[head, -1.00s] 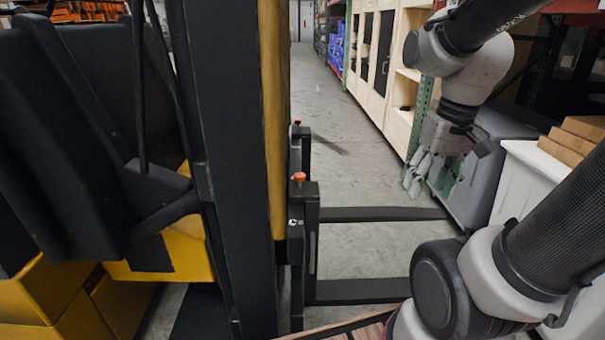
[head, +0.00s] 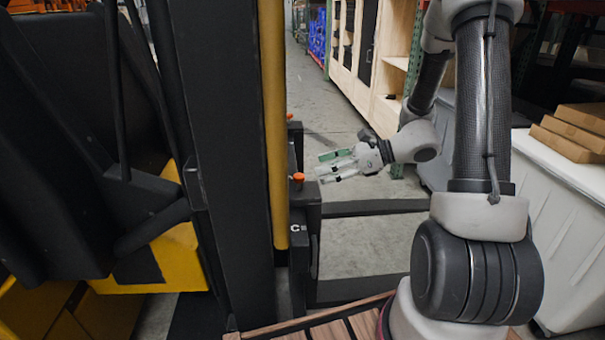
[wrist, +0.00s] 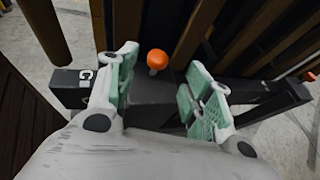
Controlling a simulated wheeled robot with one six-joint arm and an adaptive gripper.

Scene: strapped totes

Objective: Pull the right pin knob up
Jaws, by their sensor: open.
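An orange pin knob (head: 298,177) stands upright on top of the nearer black fork carriage post (head: 308,210). A second orange knob (head: 290,116) sits on the farther post. My gripper (head: 320,166) is open and empty, pointing left at the nearer knob, with its fingertips just right of it. In the wrist view the nearer knob (wrist: 157,61) shows between the green-padded fingers of my gripper (wrist: 161,72), closer to the left finger. No finger visibly touches it. The farther knob shows in the wrist view (wrist: 309,76) at the right edge.
A yellow mast rail (head: 274,130) and a black mast stand close left of the knobs. Two black forks (head: 370,207) reach right, low over the floor. A white tote (head: 565,220) with cardboard boxes (head: 570,130) stands right. The aisle behind is clear.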

